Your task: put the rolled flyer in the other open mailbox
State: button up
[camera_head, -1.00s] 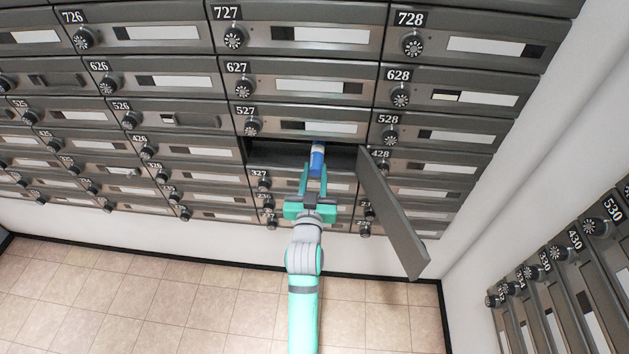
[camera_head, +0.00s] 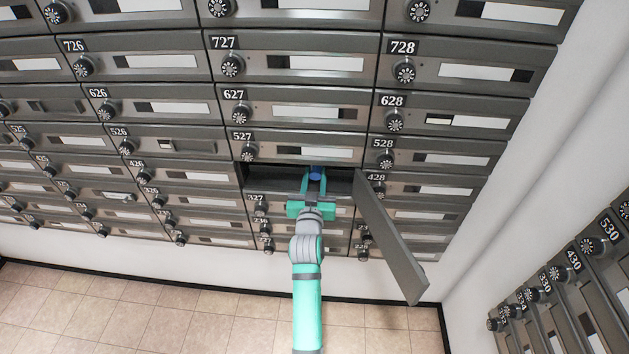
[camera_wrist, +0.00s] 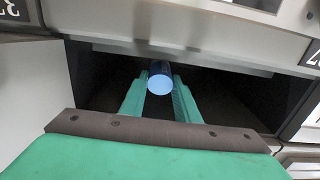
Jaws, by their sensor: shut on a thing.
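The rolled flyer (camera_head: 316,172) shows as a small blue roll between my gripper's fingers, inside the mouth of the open mailbox (camera_head: 268,178) below 527. In the wrist view the flyer's round, light blue end (camera_wrist: 160,84) faces the camera. My gripper (camera_head: 315,180) is shut on it, with both green fingers reaching into the dark opening. The mailbox's door (camera_head: 392,240) is swung open to the right and hangs down. The far end of the flyer is hidden inside the mailbox.
Closed numbered mailboxes surround the opening, with 527 (camera_head: 290,147) directly above and 428 (camera_head: 430,190) to the right. Another bank of mailboxes (camera_head: 570,285) stands at the lower right. The tiled floor (camera_head: 150,310) is clear.

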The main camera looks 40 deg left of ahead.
jog(key=shift+w, duration=0.15)
jog(key=o, duration=1.1)
jog(key=v, duration=1.2)
dwell(1.1)
jog(key=shift+a, duration=0.1)
dwell(0.4)
